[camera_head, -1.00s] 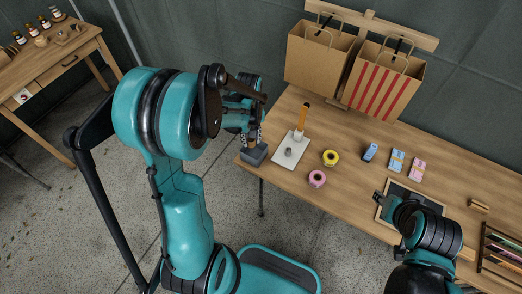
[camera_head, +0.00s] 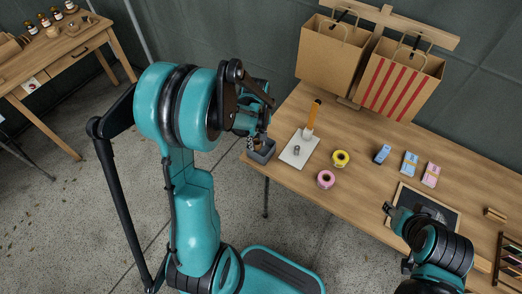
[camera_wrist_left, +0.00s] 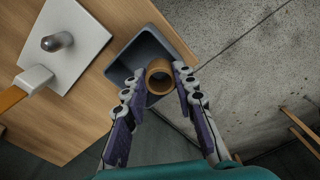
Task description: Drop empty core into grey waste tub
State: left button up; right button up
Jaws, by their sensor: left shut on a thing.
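The empty core (camera_wrist_left: 160,91) is a brown cardboard ring. My left gripper (camera_wrist_left: 159,73) is shut on it, with one finger on each side. In the left wrist view the core overlaps the right part of the grey waste tub (camera_wrist_left: 118,72), so I see it at or above the tub's opening; its exact height is unclear. In the head view the tub (camera_head: 263,155) sits at the table's left corner, with my left gripper (camera_head: 254,138) right over it. My right gripper (camera_head: 389,209) is by the dark framed board; its fingers are too small to read.
A white plate with a grey peg (camera_head: 297,151) and an orange-handled tool (camera_head: 314,112) stand beside the tub. Yellow (camera_head: 340,158) and pink (camera_head: 326,179) rolls lie to their right. Paper bags (camera_head: 400,82) stand behind. The floor drops away past the table edge.

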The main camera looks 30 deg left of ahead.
pick_arm(q)
jog(key=o, duration=0.8)
jog(key=shift+c, duration=0.2)
jog(key=shift+r, duration=0.15)
notch_tip(320, 180, up, 12)
jog(key=s+d+r+m+t, duration=0.3)
jog(key=s+d+m+t, duration=0.4)
jog(key=s+d+m, duration=0.3)
jog(key=shift+s+d+m, duration=0.3)
jog(key=shift+s+m, duration=0.2)
jog(key=shift+m, duration=0.1)
